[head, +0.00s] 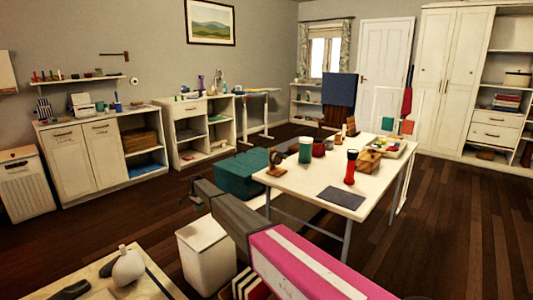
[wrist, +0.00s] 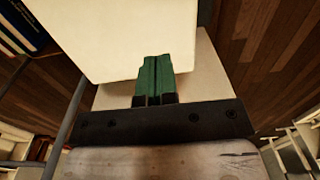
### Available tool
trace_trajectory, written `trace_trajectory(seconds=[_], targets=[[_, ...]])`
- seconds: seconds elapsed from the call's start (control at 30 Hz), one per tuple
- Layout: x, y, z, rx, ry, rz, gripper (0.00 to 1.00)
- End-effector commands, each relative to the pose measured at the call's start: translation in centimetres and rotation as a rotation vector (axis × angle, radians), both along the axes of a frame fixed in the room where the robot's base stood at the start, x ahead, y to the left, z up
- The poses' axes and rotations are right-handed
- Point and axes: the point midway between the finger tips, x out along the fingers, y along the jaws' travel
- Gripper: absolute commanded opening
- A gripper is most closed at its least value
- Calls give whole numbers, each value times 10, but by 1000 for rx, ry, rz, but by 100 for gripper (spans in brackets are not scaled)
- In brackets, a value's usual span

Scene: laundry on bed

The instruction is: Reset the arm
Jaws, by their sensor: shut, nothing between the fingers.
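My gripper (wrist: 154,72) shows in the wrist view as two green fingers side by side, shut with nothing between them. They stick out from a dark bar with screws. A pale flat surface (wrist: 120,35) lies beyond the fingertips; no contact with it can be made out. In the head view, my arm reaches from the lower right toward the middle, with a pink and white link and a grey link. My fingertips are not clear in that view.
A white table (head: 310,180) holding a red flashlight (head: 351,167), a teal cup (head: 305,150) and a dark mat (head: 341,197) stands right of my arm. A white bin (head: 207,255) and teal box (head: 240,172) are close by. Wooden floor (head: 120,215) is open at left.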

Motion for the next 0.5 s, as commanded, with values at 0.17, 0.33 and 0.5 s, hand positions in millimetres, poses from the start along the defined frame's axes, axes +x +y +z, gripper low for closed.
trace_trajectory(seconds=[0.17, 0.33, 0.5], targets=[[-11, -30, 1, -2, -1, 20, 0], [-27, -70, 2, -3, -1, 51, 0], [-51, -126, 4, -6, -1, 95, 0]])
